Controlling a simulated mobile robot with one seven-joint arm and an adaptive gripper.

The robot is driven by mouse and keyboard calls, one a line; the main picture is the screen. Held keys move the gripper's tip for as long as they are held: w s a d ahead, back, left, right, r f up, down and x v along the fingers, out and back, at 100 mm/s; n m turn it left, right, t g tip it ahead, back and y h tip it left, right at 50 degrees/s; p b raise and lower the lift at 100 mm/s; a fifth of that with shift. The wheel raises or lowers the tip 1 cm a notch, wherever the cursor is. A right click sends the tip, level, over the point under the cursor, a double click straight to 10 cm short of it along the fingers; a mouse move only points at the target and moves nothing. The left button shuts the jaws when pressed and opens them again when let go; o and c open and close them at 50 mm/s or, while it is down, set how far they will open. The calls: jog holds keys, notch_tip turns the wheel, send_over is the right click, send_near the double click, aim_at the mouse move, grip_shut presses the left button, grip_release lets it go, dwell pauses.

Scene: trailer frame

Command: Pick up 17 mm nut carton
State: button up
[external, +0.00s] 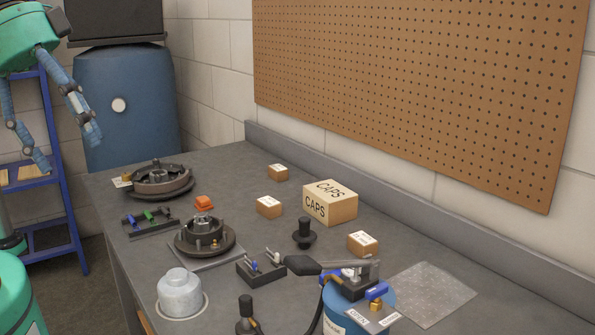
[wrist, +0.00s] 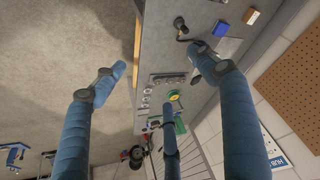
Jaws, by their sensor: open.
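Three small tan cartons with white labels lie on the grey bench in the external view: a back carton (external: 278,173), a middle carton (external: 268,207) and a front carton (external: 362,244). Their print is too small to read, so I cannot tell which is the 17 mm nut carton. My gripper (external: 68,148) hangs at the upper left, beyond the bench's left end and well apart from the cartons. Its blue fingers are spread and empty. The wrist view also shows my gripper (wrist: 158,75) open, with a small tan box (wrist: 251,15) at the top, its label unclear.
A larger CAPS carton (external: 331,203) stands among the small ones. A pegboard (external: 420,90) hangs behind. A blue barrel (external: 125,115) stands left.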

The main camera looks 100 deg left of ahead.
jog(key=w+a+r+n+g+p, duration=0.2)
jog(key=w+a+p, duration=0.2)
jog(key=w+a, duration=0.7)
jog(key=w+a+f+n+g+p, duration=0.1)
jog(key=w+a+f+p, duration=0.2)
jog(key=a, duration=0.5)
jog(key=w+a+f+n+p, duration=0.15)
jog(key=w+a, duration=0.25)
jog(key=a, duration=0.5)
jog(key=n+g+p, duration=0.2)
jog(key=n+p, duration=0.2)
jog(key=p, duration=0.5)
send_over(268, 201)
notch_tip(268, 201, down, 20)
jog(key=shift+f+h, duration=0.1)
jog(key=shift+h, duration=0.2)
jog(key=shift+f, duration=4.3)
jog(key=shift+f, duration=0.1)
